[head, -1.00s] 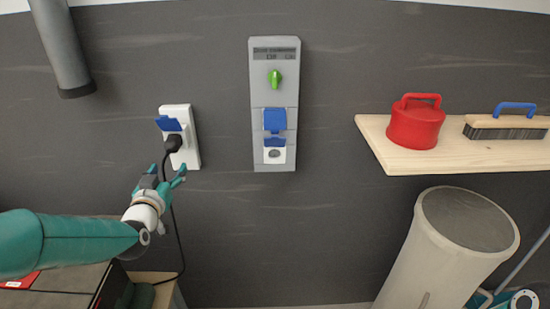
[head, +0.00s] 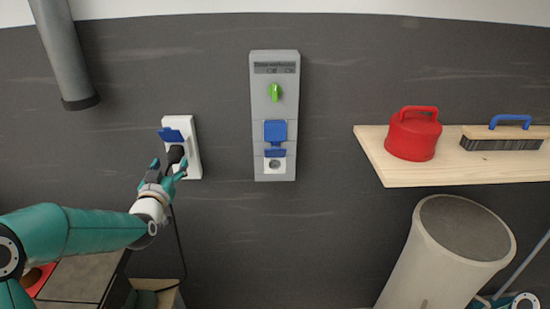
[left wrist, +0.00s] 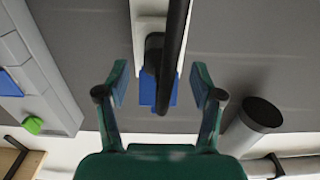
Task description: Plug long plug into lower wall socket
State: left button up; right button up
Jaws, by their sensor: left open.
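A black plug (head: 176,154) sits at the white wall socket (head: 194,150) on the left, under a raised blue flap (head: 171,135). Its black cable (head: 180,240) hangs down the wall. My left gripper (head: 168,172) is open just in front of the plug. In the left wrist view its fingers (left wrist: 160,88) stand apart on either side of the plug (left wrist: 153,52) and cable, with gaps visible. The grey wall panel (head: 258,105) has a green knob, a blue cover (head: 275,130) and a lower socket (head: 275,164) with its round face showing.
A wooden shelf (head: 375,158) on the right holds a red canister (head: 412,138) and a brush (head: 500,134). A pale bin (head: 415,260) stands below it. A grey pipe (head: 60,50) hangs at upper left. The wall between white socket and panel is clear.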

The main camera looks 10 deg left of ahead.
aim_at(174, 157)
pick_arm(q)
jog(key=b+x, duration=0.1)
jog(key=x, duration=0.2)
jog(key=shift+w+f, duration=0.1)
jog(key=shift+w, duration=0.1)
jog(key=shift+w+a, duration=0.2)
jog(key=shift+w, duration=0.45)
jog(key=shift+b, duration=0.4)
jog(key=shift+b, duration=0.4)
dwell(0.4)
jog(key=shift+b, duration=0.55)
